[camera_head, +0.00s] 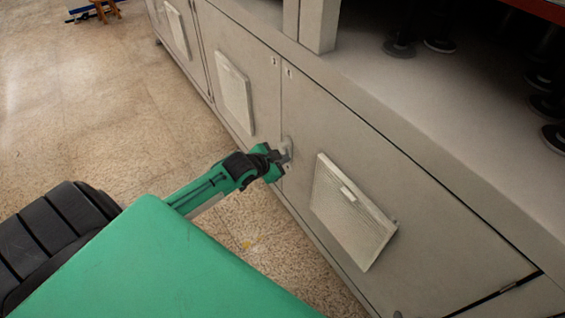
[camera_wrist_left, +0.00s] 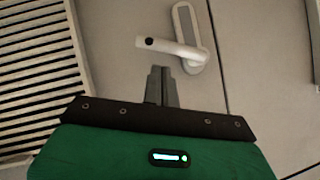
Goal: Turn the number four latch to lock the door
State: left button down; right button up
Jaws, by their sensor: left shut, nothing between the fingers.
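A pale latch handle (camera_wrist_left: 172,47) on a light oval plate (camera_wrist_left: 186,22) sits on the cabinet door in the left wrist view. Its lever points left from the plate's lower end, with a dark round spot at its tip. In the head view the latch (camera_head: 287,145) is small, by the door seam, and partly hidden by the gripper. My left gripper (camera_head: 284,157) is shut and empty. In the wrist view its fingertips (camera_wrist_left: 160,72) are just below the lever; I cannot tell whether they touch it. No number is readable on the latch. My right gripper is not in view.
The beige cabinet doors (camera_head: 420,240) carry slatted vents, one (camera_head: 348,210) right of the gripper and another (camera_head: 234,92) beyond it. A ledge (camera_head: 420,110) with dark round feet runs above. The speckled floor (camera_head: 130,120) left of the cabinet is mostly clear.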

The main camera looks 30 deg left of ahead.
pick_arm(q)
jog(key=shift+w+a+f, duration=0.15)
jog(key=shift+w+f, duration=0.05)
jog(key=shift+f, duration=0.4)
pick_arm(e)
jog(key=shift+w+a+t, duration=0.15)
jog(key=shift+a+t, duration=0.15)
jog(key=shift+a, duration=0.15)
pick_arm(q)
jog(key=shift+f, duration=0.1)
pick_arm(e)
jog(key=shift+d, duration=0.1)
